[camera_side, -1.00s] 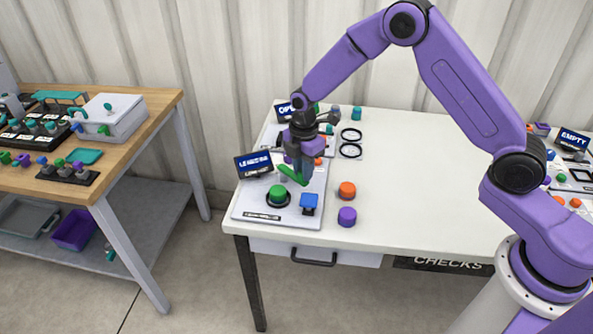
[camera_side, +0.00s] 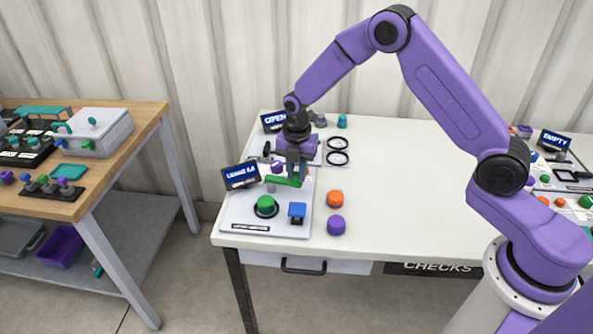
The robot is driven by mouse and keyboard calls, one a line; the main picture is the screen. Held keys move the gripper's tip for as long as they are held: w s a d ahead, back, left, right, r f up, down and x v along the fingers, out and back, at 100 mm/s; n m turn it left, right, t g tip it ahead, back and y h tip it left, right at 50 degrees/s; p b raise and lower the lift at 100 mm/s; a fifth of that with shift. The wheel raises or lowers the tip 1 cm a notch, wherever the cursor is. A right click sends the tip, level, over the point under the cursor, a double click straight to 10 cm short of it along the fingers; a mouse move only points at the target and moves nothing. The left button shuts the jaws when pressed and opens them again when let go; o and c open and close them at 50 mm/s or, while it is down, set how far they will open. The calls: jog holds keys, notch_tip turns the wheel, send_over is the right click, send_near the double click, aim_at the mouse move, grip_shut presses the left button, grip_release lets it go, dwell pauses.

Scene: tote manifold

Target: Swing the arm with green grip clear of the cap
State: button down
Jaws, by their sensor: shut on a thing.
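The arm with the green grip (camera_side: 284,181) is a green bar that lies nearly level in the picture, above the pale panel (camera_side: 240,215). My gripper (camera_side: 297,174) is shut on the bar's right part and hides some of it. A round green cap (camera_side: 265,203) sits in a black ring on the panel, in front and to the left of the gripper. The bar is behind the cap in the picture, with a visible gap between them. The bar's pivot is hard to make out.
Orange (camera_side: 335,198) and purple (camera_side: 336,225) knobs are on the white table (camera_side: 420,215). A blue-faced sign (camera_side: 241,175) stands at the panel's back left. The table's middle is clear.

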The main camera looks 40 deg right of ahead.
jog(key=c, duration=1)
grip_release()
jog(key=shift+o, duration=0.2)
notch_tip(320, 180, up, 18)
jog(key=shift+f, duration=0.25)
jog(key=s+a+r+m, duration=0.1)
jog(key=s+a+m, duration=0.15)
jog(key=s, duration=0.65)
jog(key=s+a+r+m, duration=0.1)
jog(key=s+m, duration=0.3)
jog(key=s, duration=0.5)
jog(key=s+d+f+m, duration=0.1)
jog(key=s+d+m, duration=0.2)
jog(key=s, duration=0.6)
jog(key=s+d+f+m, duration=0.2)
jog(key=s+d+m, duration=0.1)
jog(key=s, duration=0.7)
jog(key=shift+s+d, duration=0.15)
jog(key=shift+d, duration=0.65)
